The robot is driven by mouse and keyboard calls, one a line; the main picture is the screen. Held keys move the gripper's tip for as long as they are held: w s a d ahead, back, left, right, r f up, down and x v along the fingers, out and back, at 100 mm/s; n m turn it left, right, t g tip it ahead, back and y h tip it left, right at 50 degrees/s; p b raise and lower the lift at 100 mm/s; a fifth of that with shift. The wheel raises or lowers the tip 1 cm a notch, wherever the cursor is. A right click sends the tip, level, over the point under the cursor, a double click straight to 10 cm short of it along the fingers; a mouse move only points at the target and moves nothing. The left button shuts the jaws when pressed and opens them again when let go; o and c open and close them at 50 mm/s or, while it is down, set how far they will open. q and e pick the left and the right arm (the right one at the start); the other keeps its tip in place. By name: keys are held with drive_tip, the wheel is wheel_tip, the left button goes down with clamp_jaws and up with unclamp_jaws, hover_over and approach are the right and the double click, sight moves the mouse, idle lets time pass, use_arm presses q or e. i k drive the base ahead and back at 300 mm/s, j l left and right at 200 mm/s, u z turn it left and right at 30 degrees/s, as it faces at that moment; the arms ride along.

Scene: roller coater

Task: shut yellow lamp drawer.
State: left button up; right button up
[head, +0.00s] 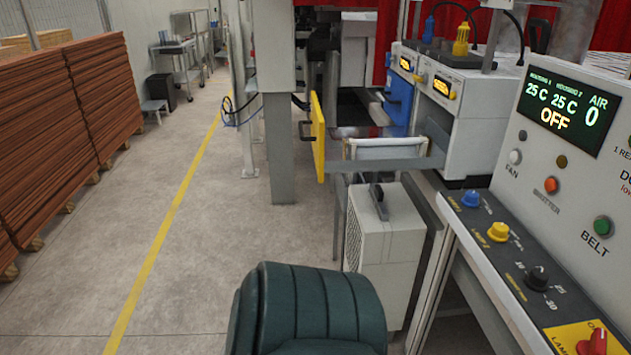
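The yellow lamp drawer is pulled far out to the left of its white housing (477,125). Its yellow front panel (318,140) stands upright and is seen nearly edge-on, with a dark handle on its left face. A grey drawer side (392,165) runs from the panel back to the housing. A blue drawer front (398,103) is farther back, close to its housing. A yellow lamp plug (461,40) sits on top of the unit. Neither of my grippers is in view.
A dark green padded shape (308,310), like a chair back, fills the bottom centre. A white cabinet (385,245) stands below the drawer. A control panel (545,190) lies at the right. A grey post (283,145) stands left of the drawer.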

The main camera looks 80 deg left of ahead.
sight(331, 152)
drive_tip(key=u, duration=2.45)
drive_tip(key=i+j, duration=0.2)
drive_tip(key=j, duration=0.2)
drive_tip(key=i+j, duration=0.2)
drive_tip(key=j, duration=0.15)
